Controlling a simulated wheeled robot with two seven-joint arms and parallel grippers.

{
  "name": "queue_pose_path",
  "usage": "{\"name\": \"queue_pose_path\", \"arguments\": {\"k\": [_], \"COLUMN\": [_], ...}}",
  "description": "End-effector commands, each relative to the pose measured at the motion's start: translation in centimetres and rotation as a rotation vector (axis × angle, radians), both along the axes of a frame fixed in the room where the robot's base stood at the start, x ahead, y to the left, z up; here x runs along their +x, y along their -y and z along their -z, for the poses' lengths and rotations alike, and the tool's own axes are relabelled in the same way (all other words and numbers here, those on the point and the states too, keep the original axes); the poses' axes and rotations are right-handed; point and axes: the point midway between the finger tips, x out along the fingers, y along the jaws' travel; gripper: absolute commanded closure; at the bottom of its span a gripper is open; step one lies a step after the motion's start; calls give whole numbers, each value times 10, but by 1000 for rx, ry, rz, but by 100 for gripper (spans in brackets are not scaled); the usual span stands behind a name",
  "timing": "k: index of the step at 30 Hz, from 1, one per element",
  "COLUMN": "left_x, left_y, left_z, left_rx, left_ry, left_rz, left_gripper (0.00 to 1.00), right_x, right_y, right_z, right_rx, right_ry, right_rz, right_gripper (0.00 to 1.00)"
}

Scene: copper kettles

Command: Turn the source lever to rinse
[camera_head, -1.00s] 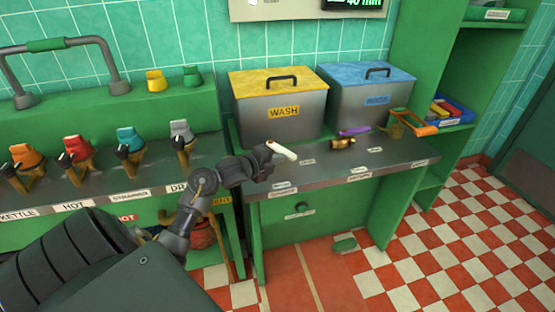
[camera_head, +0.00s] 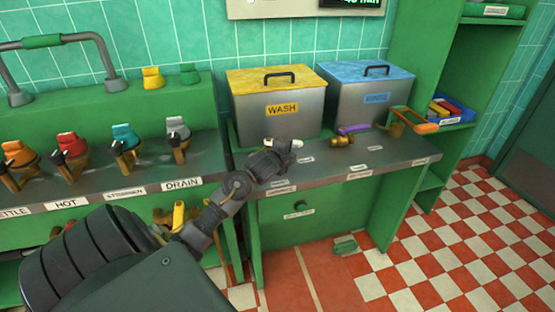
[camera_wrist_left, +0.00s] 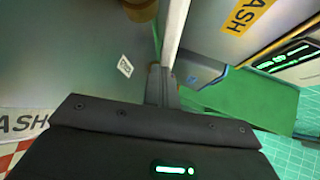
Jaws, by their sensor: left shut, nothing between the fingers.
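A purple lever (camera_head: 353,129) sits on a brass valve (camera_head: 341,141) on the grey bench, in front of the gap between the WASH tank (camera_head: 277,122) and the blue-lidded tank (camera_head: 364,104). I take it for the source lever; its label is too small to read. My left gripper (camera_head: 296,144) is shut and empty over the bench in front of the WASH tank, left of the valve and apart from it. In the left wrist view its pale fingers (camera_wrist_left: 174,38) point up the picture, with a brass piece (camera_wrist_left: 140,9) at the top edge. My right gripper is out of view.
An orange-handled piece (camera_head: 417,121) stands at the bench's right end. Several coloured taps, such as the teal one (camera_head: 124,138), line the counter at left. A shelf at right holds a blue bin (camera_head: 460,113). The checkered floor is mostly clear.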

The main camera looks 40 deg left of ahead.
Motion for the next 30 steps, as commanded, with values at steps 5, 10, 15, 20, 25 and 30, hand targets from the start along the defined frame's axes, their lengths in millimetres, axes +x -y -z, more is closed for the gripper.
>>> {"name": "queue_pose_path", "arguments": {"k": [5, 10, 15, 20, 25, 30], "left_x": [14, 24, 31, 34, 36, 36], "left_y": [-3, -6, -9, -11, -11, -12], "left_z": [-2, -2, -1, -1, -1, -1], "left_rx": [1, 2, 0, 0, 0, 0], "left_ry": [1, 1, 1, 1, 2, 2], "left_rz": [1, 3, 2, 2, 3, 3], "left_gripper": [100, 100, 100, 100, 100, 100], "right_x": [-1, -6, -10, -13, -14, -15], "right_y": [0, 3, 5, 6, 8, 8], "right_z": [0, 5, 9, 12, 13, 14], "right_rx": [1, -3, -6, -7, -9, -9], "right_ry": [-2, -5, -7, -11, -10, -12], "right_rz": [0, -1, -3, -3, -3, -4], "right_gripper": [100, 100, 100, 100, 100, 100]}}
